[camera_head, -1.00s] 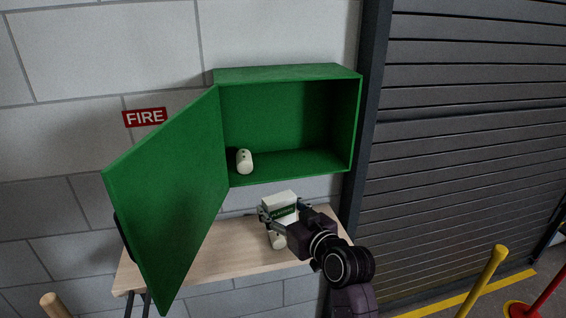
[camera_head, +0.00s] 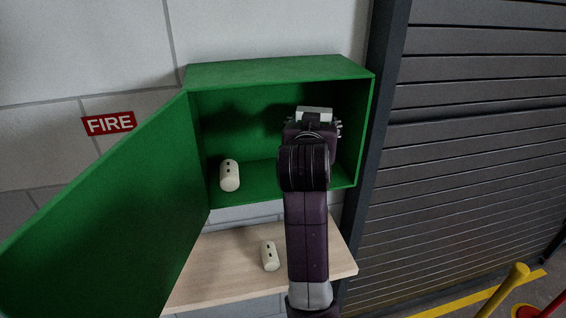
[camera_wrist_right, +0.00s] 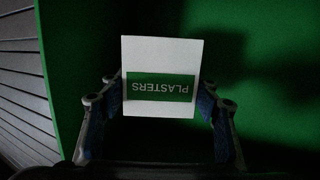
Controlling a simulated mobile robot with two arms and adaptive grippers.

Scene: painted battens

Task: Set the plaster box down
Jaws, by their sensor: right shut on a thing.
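The plaster box (camera_wrist_right: 161,60) is white with a green PLASTERS label, which reads upside down in the right wrist view. My right gripper (camera_wrist_right: 160,108) is shut on it, with one blue-padded finger on each side. In the head view my right gripper (camera_head: 312,126) is at the opening of the green wall cabinet (camera_head: 270,72), towards its right side. Only the top of the box (camera_head: 314,114) shows there, past my wrist. Whether the box touches the cabinet floor is hidden by my arm. My left gripper is not in view.
The cabinet door (camera_head: 110,215) hangs open to the left. The cabinet's right wall (camera_head: 364,130) is close beside my gripper.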

